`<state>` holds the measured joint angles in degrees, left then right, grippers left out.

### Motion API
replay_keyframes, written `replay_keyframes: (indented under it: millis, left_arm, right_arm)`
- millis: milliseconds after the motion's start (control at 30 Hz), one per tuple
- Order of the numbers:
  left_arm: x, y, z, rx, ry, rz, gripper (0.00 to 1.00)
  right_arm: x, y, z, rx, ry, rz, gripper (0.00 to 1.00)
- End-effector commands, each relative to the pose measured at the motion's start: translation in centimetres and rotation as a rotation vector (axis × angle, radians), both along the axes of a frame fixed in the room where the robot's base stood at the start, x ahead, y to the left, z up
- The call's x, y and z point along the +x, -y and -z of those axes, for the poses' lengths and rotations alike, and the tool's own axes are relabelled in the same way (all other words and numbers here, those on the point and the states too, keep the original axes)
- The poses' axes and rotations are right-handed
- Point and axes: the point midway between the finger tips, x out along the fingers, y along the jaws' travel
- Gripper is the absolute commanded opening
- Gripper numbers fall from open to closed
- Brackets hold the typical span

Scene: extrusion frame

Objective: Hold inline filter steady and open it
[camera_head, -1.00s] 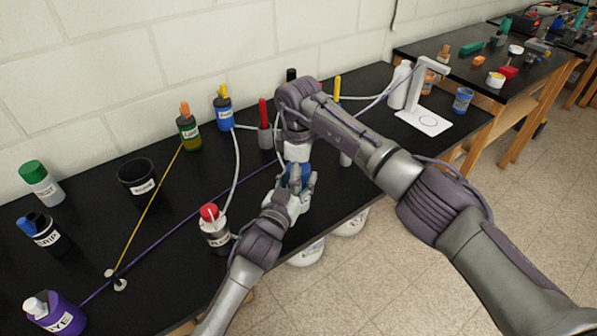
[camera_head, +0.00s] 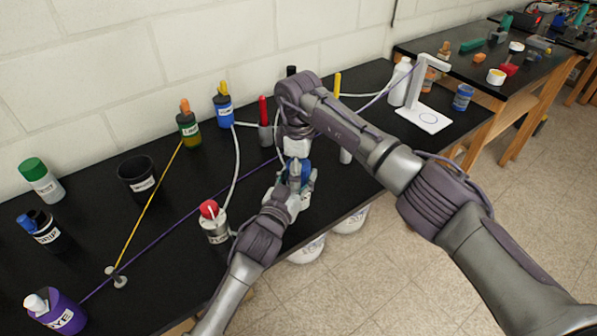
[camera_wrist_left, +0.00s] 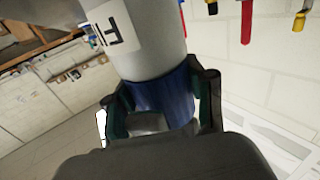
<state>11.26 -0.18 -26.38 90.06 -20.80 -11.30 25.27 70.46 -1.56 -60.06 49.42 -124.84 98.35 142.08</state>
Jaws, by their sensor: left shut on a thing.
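The inline filter has a blue section (camera_head: 305,169) and a pale grey body with a partly visible label (camera_wrist_left: 148,45). It stands out over the bench between my two hands. My left gripper (camera_head: 296,186) is shut around the blue section; in the left wrist view its fingers lie on both sides of the blue band (camera_wrist_left: 163,98). My right gripper (camera_head: 297,147) points down just above the blue section, at the upper end of the filter. Its fingers and most of the grey body are hidden in the head view.
A red-topped container (camera_head: 213,222) stands close left of my left wrist. Pale tubes and a purple cord cross the black bench (camera_head: 185,265). Capped bottles, including a blue one (camera_head: 224,106) and a red-topped one (camera_head: 264,122), stand behind. A white stand (camera_head: 425,117) is at right.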

Motion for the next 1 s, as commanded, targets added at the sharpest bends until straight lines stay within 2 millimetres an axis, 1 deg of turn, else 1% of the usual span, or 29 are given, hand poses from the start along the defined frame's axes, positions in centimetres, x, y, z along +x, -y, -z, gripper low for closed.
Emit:
replay_keyframes:
  millis: [200, 300, 533, 567, 600, 667, 700, 733, 1000]
  left_arm:
    - [0.0, 0.0, 0.1, 0.000, -0.001, 0.000, 0.00]
    - [0.0, 0.0, 0.1, 0.000, -0.001, 0.000, 0.00]
    - [0.0, 0.0, 0.1, 0.000, -0.001, 0.000, 0.00]
    - [0.0, 0.0, 0.1, 0.000, -0.001, 0.000, 0.57]
    - [0.0, 0.0, 0.1, 0.000, -0.001, 0.000, 0.64]
    - [0.0, 0.0, 0.1, 0.000, -0.001, 0.000, 0.74]
    - [0.0, 0.0, 0.1, 0.000, -0.001, 0.000, 0.81]
    - [0.0, 0.0, 0.1, 0.000, -0.001, 0.000, 0.83]
    - [0.0, 0.0, 0.0, 0.000, 0.000, 0.000, 0.83]
  right_arm:
    - [0.1, 0.0, -2.8, 0.001, 0.003, 0.000, 0.82]
    - [0.1, 0.0, -3.9, 0.000, 0.002, 0.000, 0.82]
    - [0.0, 0.0, -4.1, 0.000, 0.000, 0.000, 0.82]
    - [0.0, 0.0, -4.1, 0.000, 0.000, 0.000, 0.82]
    - [0.0, 0.0, -4.1, 0.000, 0.000, 0.000, 0.82]
    - [0.0, 0.0, -4.1, 0.000, 0.000, 0.000, 0.82]
    - [0.0, 0.0, -4.1, 0.000, 0.000, 0.000, 0.82]
    - [0.0, 0.0, -4.1, 0.000, 0.000, 0.000, 0.82]
    - [0.0, 0.0, -4.1, 0.000, 0.000, 0.000, 0.82]
